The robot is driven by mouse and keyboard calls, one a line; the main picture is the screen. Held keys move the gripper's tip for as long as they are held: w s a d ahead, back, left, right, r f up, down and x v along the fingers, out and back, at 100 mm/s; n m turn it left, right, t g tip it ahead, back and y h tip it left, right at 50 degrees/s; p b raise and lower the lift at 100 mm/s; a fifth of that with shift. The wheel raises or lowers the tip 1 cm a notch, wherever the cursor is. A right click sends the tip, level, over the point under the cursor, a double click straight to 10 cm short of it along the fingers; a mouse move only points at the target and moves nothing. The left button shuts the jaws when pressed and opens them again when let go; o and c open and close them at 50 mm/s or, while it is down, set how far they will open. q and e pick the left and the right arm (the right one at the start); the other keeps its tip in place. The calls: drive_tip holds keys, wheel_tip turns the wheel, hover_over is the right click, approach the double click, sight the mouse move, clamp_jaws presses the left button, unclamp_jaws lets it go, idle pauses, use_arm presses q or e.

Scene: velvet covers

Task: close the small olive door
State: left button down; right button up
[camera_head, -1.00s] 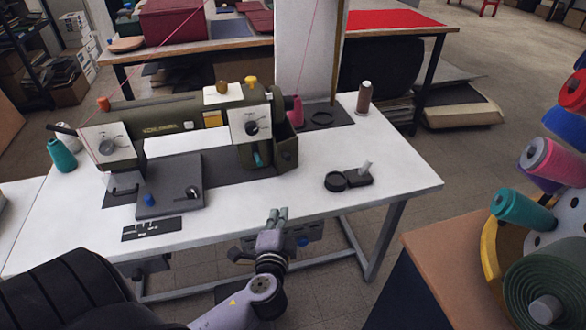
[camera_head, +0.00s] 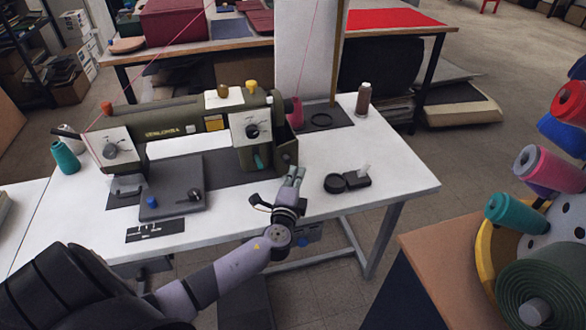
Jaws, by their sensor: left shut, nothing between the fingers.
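The small olive door (camera_head: 289,152) is at the right end of the olive sewing machine (camera_head: 175,126) on the white table. It stands swung out from the machine's head, open. My left gripper (camera_head: 294,171) is shut and empty. Its fingertips are just in front of and below the door in the picture; I cannot tell whether they touch it. My right gripper is not in view.
A black dish with a small block (camera_head: 346,182) lies right of my left gripper. A brown thread spool (camera_head: 363,98) and a pink cone (camera_head: 296,113) stand behind. The white table's (camera_head: 400,178) right front is clear. Coloured spools crowd the far right.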

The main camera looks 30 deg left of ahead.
sight(282, 169)
use_arm(q)
drive_tip(key=shift+w+a, duration=0.3)
drive_tip(key=shift+a, duration=0.55)
drive_tip(key=h+b, duration=0.1)
drive_tip(key=a+m+h+b, duration=0.1)
drive_tip(key=b, duration=0.1)
drive_tip(key=a+m+t+h+b, duration=0.1)
drive_tip(key=shift+s+a+f+h, duration=0.1)
drive_tip(key=shift+s+f+h, duration=0.2)
drive_tip(key=shift+s, duration=0.1)
drive_tip(key=shift+a+r+m+b, duration=0.1)
drive_tip(key=shift+a+m+b, duration=0.2)
drive_tip(key=shift+b, duration=0.15)
drive_tip(key=shift+a+r, duration=0.15)
drive_tip(key=shift+r, duration=0.05)
